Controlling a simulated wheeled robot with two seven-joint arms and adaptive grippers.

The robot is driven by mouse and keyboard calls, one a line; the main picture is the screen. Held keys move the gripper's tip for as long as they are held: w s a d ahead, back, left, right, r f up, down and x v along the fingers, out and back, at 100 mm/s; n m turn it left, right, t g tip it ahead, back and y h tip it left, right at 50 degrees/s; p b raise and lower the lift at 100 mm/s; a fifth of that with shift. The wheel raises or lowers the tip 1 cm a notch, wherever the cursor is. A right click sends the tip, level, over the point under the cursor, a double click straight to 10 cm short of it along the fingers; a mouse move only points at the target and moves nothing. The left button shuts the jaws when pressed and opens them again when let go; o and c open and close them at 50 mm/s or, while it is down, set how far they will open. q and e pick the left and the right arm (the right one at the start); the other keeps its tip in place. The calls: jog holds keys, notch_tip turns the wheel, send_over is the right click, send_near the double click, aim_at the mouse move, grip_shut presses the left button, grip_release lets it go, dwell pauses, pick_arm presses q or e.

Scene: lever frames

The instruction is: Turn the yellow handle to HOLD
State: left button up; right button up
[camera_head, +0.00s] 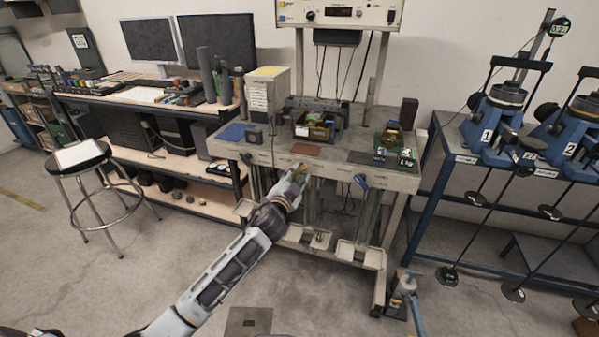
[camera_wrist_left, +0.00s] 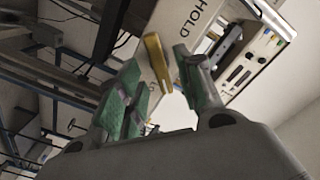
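The yellow handle (camera_wrist_left: 157,62) shows in the left wrist view in front of a pale panel (camera_wrist_left: 173,22), with the word HOLD printed to its upper right. Another letter by the handle is mostly hidden. My left gripper (camera_wrist_left: 158,75) is open, its green-padded fingers on either side of the handle with visible gaps. I cannot tell exactly how deep the handle sits between them. In the head view my left gripper (camera_head: 297,174) is at the front edge of the workbench (camera_head: 335,172), largely covering the handle. My right gripper is not in view.
A blue handle (camera_head: 361,182) sits on the bench front, right of my gripper. The bench top holds a brown box (camera_head: 314,128) and green parts (camera_head: 397,152). A stool (camera_head: 82,160) stands left. A blue-framed rack (camera_head: 445,200) stands right. Open floor lies in front.

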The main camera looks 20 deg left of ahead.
aim_at(299, 171)
pick_arm(q)
jog(key=shift+w, duration=1.5)
jog(key=c, duration=0.4)
grip_shut()
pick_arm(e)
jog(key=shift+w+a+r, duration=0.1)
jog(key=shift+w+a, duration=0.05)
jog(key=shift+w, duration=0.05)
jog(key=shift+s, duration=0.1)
pick_arm(q)
jog(key=shift+n, duration=0.3)
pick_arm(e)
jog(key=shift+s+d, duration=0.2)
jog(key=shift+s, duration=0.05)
pick_arm(q)
jog(key=shift+n, duration=0.4)
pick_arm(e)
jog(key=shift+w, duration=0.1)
